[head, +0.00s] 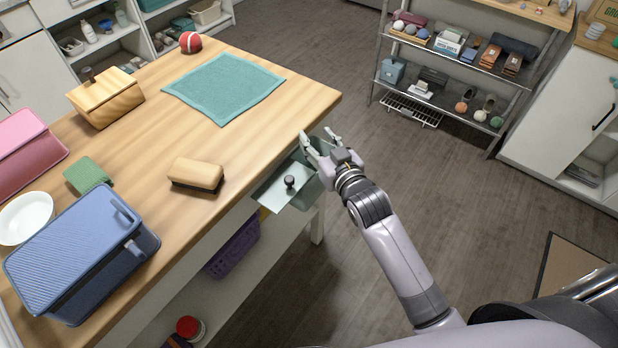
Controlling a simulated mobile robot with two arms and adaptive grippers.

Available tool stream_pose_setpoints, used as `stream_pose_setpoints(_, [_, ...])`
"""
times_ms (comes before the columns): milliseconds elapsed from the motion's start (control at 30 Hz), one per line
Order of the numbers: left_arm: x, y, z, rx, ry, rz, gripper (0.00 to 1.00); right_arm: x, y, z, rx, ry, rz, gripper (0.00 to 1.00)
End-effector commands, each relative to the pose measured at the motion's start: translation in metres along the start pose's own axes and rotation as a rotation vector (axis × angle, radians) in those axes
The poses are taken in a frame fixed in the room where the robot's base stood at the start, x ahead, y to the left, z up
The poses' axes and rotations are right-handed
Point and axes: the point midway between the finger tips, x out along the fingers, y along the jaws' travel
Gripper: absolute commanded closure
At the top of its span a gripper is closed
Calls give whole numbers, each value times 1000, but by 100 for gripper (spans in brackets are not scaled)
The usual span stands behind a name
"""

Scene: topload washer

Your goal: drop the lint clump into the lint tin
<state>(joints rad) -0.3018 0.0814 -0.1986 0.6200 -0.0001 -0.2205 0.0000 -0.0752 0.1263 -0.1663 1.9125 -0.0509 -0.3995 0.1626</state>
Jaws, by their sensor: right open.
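My right gripper (317,134) is open, just off the table's right corner, with its fingers pointing up and away. No lint clump can be made out, and I see nothing between the fingers. A grey-green container (270,191) with a dark round knob (290,182) sits beside the table's right edge, below the top. It may be the lint tin, but I cannot tell for sure. My right gripper and wrist are over its far right end and hide part of it. My left gripper is not in view.
The wooden table (225,140) holds a teal cloth (224,88), a brush (196,174), a wooden box (105,97), a blue lidded box (75,250), a green sponge (87,174), a white bowl (25,218) and a red ball (190,42). A metal shelf (455,62) stands behind open floor.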

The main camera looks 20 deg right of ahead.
Motion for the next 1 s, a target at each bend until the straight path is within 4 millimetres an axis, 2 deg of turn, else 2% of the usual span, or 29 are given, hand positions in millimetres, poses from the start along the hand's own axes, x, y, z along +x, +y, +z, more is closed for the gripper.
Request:
stream_pose_setpoints(333, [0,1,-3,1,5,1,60,-1,0,0,0,-1,0,52])
stream_pose_setpoints(467, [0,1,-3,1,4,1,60,-10,0,1,0,-1,0,52])
stream_pose_setpoints(800, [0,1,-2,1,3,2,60,-77,0,2,0,-3,0,52])
stream_pose_setpoints(1000, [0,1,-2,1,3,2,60,-107,0,1,0,-3,0,52])
